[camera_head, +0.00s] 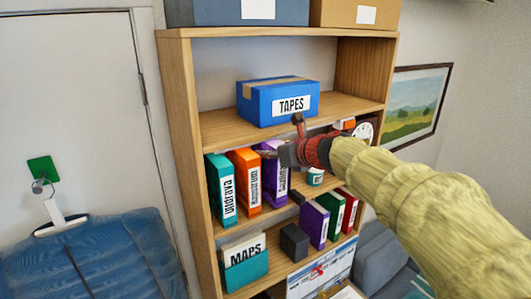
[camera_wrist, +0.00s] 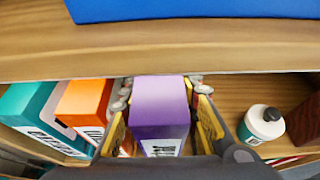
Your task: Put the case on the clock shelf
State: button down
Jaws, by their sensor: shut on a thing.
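My gripper (camera_head: 290,153) reaches into the middle compartment of the wooden shelf unit and is shut on a purple case (camera_head: 268,176). In the wrist view the purple case (camera_wrist: 160,112) stands upright between the two yellow-padded fingers (camera_wrist: 161,100). It is just right of an orange case (camera_head: 244,181) and a teal case (camera_head: 222,189). I cannot tell whether its base touches the board. A round white clock (camera_head: 364,132) is at the right end of this same compartment, partly hidden by my arm.
A blue TAPES box (camera_head: 278,101) sits on the board above. A small white-and-teal bottle (camera_wrist: 264,125) stands right of the purple case, with a gap between. The shelf below holds a black box (camera_head: 294,243), another purple case (camera_head: 314,224) and a teal MAPS holder (camera_head: 244,262).

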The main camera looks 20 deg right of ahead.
jog(key=shift+w+a+f, duration=0.15)
jog(key=shift+w+f, duration=0.35)
jog(key=shift+w, duration=0.1)
jog(key=shift+w+a+f, duration=0.15)
jog(key=shift+w+f, duration=0.3)
jog(key=shift+w, duration=0.1)
jog(key=c, duration=1.7)
grip_release()
jog(key=shift+o, duration=1.2)
jog(key=shift+s, duration=0.15)
jog(key=shift+o, duration=0.6)
